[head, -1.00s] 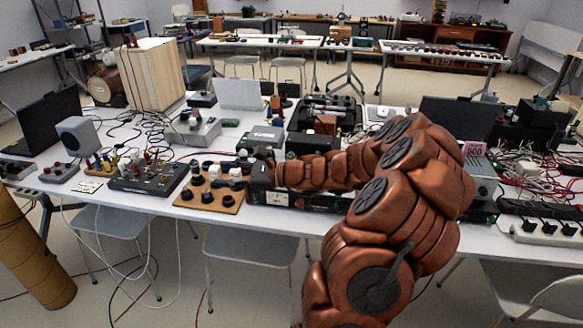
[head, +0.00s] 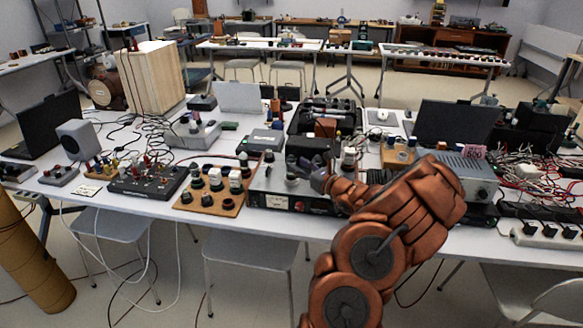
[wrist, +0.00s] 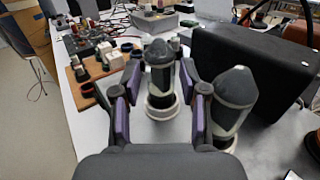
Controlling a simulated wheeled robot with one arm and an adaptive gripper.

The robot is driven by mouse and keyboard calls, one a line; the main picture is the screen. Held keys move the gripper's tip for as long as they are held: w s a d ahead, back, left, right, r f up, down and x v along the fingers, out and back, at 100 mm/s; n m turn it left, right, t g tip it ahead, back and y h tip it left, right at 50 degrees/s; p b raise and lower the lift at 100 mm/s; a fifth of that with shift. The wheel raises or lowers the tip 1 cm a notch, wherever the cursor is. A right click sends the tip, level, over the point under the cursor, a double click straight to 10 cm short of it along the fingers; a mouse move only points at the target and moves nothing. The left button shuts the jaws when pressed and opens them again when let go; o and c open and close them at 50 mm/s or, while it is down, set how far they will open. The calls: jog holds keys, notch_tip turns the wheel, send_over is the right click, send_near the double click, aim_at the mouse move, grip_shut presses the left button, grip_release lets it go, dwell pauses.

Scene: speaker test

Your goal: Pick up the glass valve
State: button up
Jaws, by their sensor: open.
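In the wrist view a dark-topped glass valve (wrist: 160,78) stands upright in a pale round socket, between the far ends of my gripper's fingers. My gripper (wrist: 161,88) is open, with purple pads on both sides of the valve; I cannot tell whether either touches it. A second similar valve (wrist: 233,100) stands close to the right finger, outside the gripper.
A wooden board with knobs (head: 213,203) lies left of the amplifier. A black box (wrist: 250,75) stands behind the valves in the wrist view. A grey metal unit (head: 467,173) stands to the right. The table is crowded with cables and devices.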

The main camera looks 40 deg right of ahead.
aim_at(287, 159)
jog(key=shift+w+p, duration=0.5)
jog(key=shift+w, duration=2.8)
grip_shut()
